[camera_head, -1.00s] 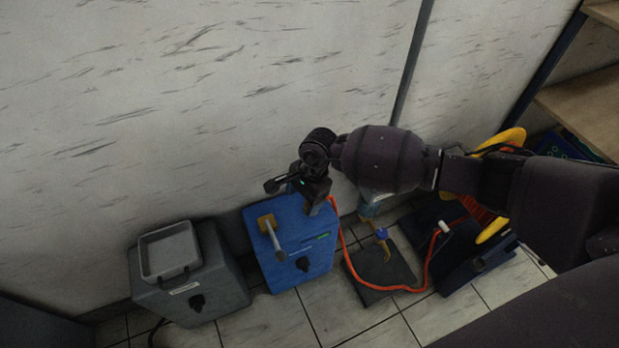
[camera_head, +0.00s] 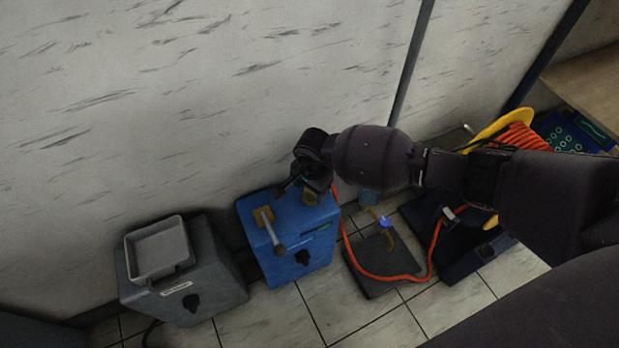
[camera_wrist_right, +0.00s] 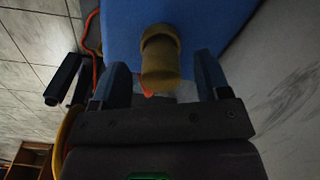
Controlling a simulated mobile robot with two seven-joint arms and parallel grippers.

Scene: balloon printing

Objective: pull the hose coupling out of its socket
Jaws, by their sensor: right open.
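A blue box (camera_head: 287,242) stands on the floor against the wall. A brass-coloured cylindrical fitting (camera_head: 311,196) sits on its top near the right back corner; it also shows in the right wrist view (camera_wrist_right: 160,58). An orange hose (camera_head: 347,240) runs from behind my gripper near this corner. I cannot tell where coupling and socket meet. My right gripper (camera_head: 299,184) is over the box top beside the fitting. In the right wrist view its two fingers (camera_wrist_right: 162,70) are open, one on each side of the fitting, with gaps. My left gripper is not in view.
A grey box with a tray (camera_head: 160,252) is at left. A dark plate (camera_head: 378,280) lies under the hose. A yellow reel (camera_head: 500,125) stands at right. The wall is close behind.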

